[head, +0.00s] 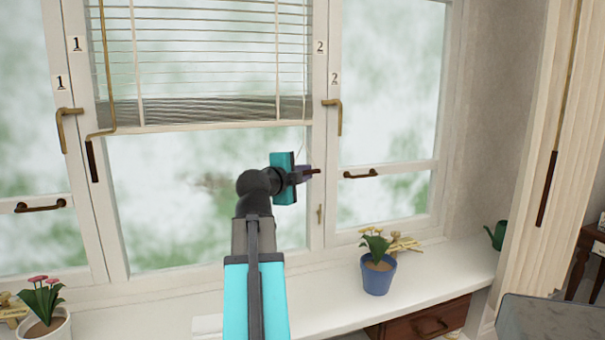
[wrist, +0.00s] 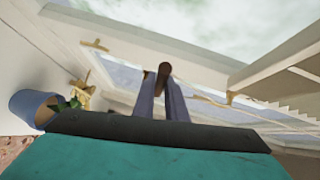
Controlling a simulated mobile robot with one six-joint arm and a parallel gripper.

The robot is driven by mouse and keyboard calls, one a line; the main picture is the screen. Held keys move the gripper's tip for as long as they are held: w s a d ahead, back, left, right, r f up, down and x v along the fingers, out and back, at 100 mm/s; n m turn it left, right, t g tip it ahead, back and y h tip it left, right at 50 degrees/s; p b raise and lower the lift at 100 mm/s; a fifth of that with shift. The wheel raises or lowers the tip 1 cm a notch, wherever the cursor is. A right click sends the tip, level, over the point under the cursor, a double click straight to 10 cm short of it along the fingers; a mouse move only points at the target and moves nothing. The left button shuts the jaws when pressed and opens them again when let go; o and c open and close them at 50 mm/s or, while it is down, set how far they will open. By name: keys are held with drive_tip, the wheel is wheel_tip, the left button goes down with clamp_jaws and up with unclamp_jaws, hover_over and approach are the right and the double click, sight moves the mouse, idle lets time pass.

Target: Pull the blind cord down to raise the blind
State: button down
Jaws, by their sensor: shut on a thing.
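The white slatted blind (head: 205,60) hangs over the upper part of the middle window in the head view. Its lower slats are bunched just above its bottom rail (head: 205,127), and the glass below is uncovered. My gripper (head: 305,172) is in front of the window, below the blind's right end, pointing right. It is shut on the dark brown cord pull (head: 314,171), whose end sticks out past the fingers. A thin cord (head: 304,147) rises above the gripper toward the blind. In the wrist view, the brown pull (wrist: 164,74) sits between the fingertips (wrist: 163,90).
A blue flowerpot (head: 377,274) stands on the sill (head: 410,295) to the right, and a white flowerpot (head: 45,328) at the left. A brass rod with a dark handle (head: 92,161) hangs left of the blind. Window handles (head: 333,115) stick out from the frames.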

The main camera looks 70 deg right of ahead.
wheel_tip(320, 180, down, 16)
drive_tip(key=b, duration=1.3)
drive_tip(key=shift+d, duration=0.2)
drive_tip(key=shift+f, duration=0.1)
drive_tip(key=c, duration=2.2)
unclamp_jaws()
drive_tip(key=o, duration=0.4)
drive_tip(key=shift+d+f, duration=0.2)
drive_tip(key=shift+d, duration=0.1)
drive_tip(key=shift+c, duration=0.2)
drive_tip(key=shift+o, duration=0.2)
drive_tip(key=shift+a+r, duration=0.15)
drive_tip(key=shift+a, duration=0.05)
drive_tip(key=shift+a, duration=0.15)
